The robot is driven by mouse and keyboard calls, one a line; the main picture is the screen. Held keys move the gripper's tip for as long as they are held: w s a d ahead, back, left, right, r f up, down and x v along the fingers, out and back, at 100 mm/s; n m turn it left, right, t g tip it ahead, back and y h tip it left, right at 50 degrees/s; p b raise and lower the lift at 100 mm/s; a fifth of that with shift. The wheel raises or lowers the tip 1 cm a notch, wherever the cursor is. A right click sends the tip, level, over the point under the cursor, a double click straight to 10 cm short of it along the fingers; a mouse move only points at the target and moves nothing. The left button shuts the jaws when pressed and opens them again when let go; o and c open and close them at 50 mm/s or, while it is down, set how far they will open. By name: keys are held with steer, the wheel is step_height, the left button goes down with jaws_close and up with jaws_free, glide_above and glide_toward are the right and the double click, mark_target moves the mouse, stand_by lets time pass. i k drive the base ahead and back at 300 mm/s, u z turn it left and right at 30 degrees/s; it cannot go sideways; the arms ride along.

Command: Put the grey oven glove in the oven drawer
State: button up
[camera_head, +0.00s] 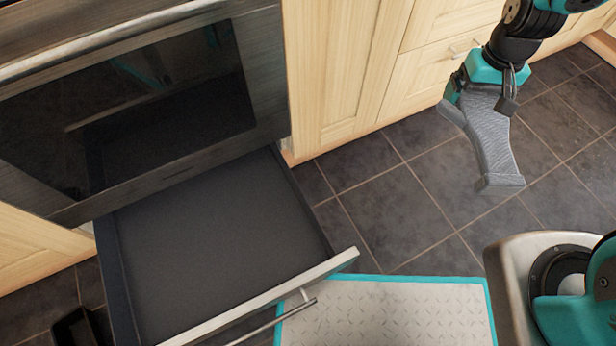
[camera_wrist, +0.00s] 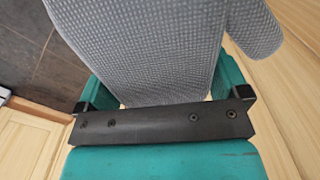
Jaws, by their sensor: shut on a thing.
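The grey oven glove (camera_head: 490,143) hangs from my gripper (camera_head: 486,92) above the tiled floor, right of the drawer. It also fills the upper middle of the wrist view (camera_wrist: 150,45), between the teal fingers of my gripper (camera_wrist: 165,100). My gripper is shut on the glove near its upper end. The oven drawer (camera_head: 210,235) is pulled out below the oven and its visible inside is empty. Its front panel (camera_head: 262,298) with a bar handle is at the lower middle. The glove is well apart from the drawer.
The oven (camera_head: 140,100) has its dark glass door shut above the drawer. Light wooden cabinets (camera_head: 340,70) stand to its right. Dark floor tiles (camera_head: 400,210) are clear between drawer and glove. A small dark object (camera_head: 75,328) lies at the lower left.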

mark_target(257, 241)
steer(key=z, duration=1)
steer(key=k, duration=1.25)
steer(key=u, duration=1.4)
steer(key=i, duration=0.5)
